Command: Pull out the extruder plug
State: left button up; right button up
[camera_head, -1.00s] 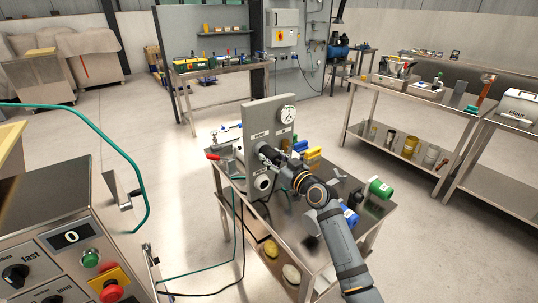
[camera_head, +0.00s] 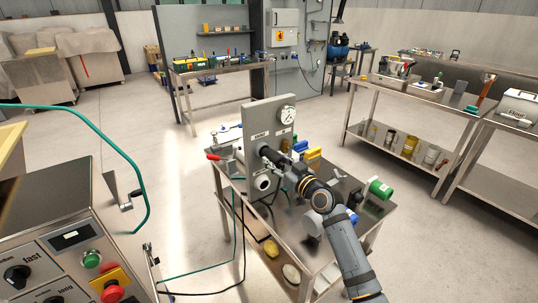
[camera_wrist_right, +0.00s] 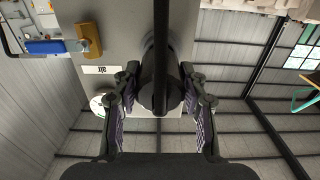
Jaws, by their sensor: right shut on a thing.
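The extruder's upright grey plate (camera_head: 258,115) stands on a steel table, with a round gauge (camera_head: 287,114) at its top right. My right gripper (camera_head: 272,157) reaches the front of this plate from the lower right. In the right wrist view its two fingers (camera_wrist_right: 160,80) are closed around a dark rounded plug (camera_wrist_right: 160,98), in front of the plate (camera_wrist_right: 115,45). In the head view the gripper mostly hides the plug. I cannot tell how deep the plug sits. My left gripper is out of view.
Cables hang at the table's left. A control panel (camera_head: 70,240) with a red button fills the lower left.

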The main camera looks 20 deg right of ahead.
jog(key=shift+s+d, duration=0.2)
jog(key=shift+s, duration=0.5)
jog(key=shift+p+v, duration=0.7)
jog(key=shift+v, duration=2.45)
jog(key=shift+r, duration=0.1)
